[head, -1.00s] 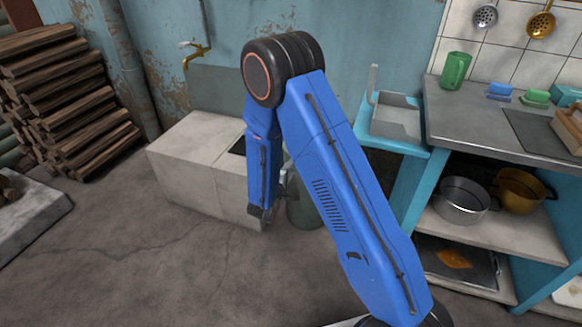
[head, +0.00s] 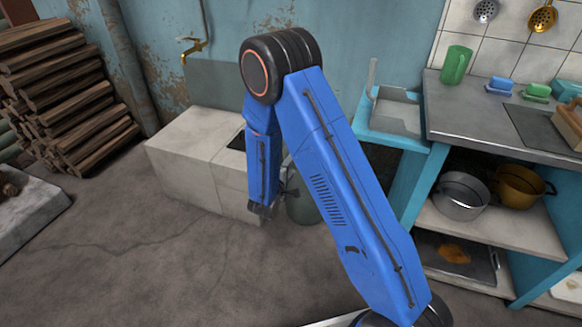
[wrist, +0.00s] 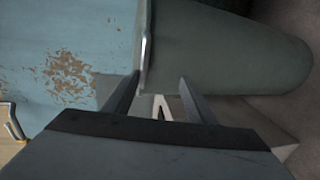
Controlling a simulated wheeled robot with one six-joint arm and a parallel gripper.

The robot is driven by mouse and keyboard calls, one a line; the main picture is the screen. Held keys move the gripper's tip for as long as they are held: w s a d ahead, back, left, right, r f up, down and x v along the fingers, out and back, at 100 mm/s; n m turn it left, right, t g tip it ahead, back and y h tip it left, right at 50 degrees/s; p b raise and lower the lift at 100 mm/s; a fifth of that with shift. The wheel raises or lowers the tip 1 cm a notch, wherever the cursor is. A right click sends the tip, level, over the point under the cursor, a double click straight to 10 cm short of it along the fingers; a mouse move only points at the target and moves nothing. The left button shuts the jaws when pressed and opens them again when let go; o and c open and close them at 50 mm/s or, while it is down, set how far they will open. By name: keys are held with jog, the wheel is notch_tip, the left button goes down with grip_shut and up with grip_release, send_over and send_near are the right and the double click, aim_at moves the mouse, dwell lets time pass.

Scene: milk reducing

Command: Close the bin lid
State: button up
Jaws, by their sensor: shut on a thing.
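The bin (head: 303,207) is a grey-green cylinder on the floor, mostly hidden behind my blue arm in the head view. In the wrist view the bin (wrist: 235,50) lies sideways across the top, with a pale edge (wrist: 144,45) at its lid end. My gripper (head: 264,210) hangs low just left of the bin in the head view. In the wrist view its two fingers (wrist: 160,77) stand apart, one on either side of the bin's top end, shut on the lid there. The exact contact and the lid's angle are hidden.
A pale stone sink block (head: 190,160) stands behind my arm against the blue wall. A blue shelf unit (head: 410,180) with pots is at the right. A log stack (head: 65,95) is at the far left. The floor (head: 150,260) at front left is clear.

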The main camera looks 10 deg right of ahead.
jog(key=v, duration=1.7)
jog(key=shift+s+a, duration=0.15)
jog(key=shift+s, duration=0.05)
jog(key=c, duration=0.4)
jog(key=shift+r, duration=0.1)
jog(key=s+d+r+m+g+h, duration=0.1)
jog(key=s+d+r+m+g, duration=0.3)
jog(key=s+d+r+g, duration=0.45)
jog(key=s+d+r+m+g+h, duration=0.1)
jog(key=s+d+r+m+g, duration=0.35)
jog(key=d, duration=0.75)
jog(key=s+a+r+m+t+y, duration=0.1)
jog(key=s+r+t+y, duration=0.1)
jog(key=s+r+y, duration=0.3)
jog(key=s+a+r+m+t+y, duration=0.1)
jog(key=s+r+y, duration=0.5)
jog(key=s, duration=0.6)
jog(key=shift+a+r+m+t, duration=0.15)
jog(key=shift+a+m+t, duration=0.3)
jog(key=shift+t, duration=0.35)
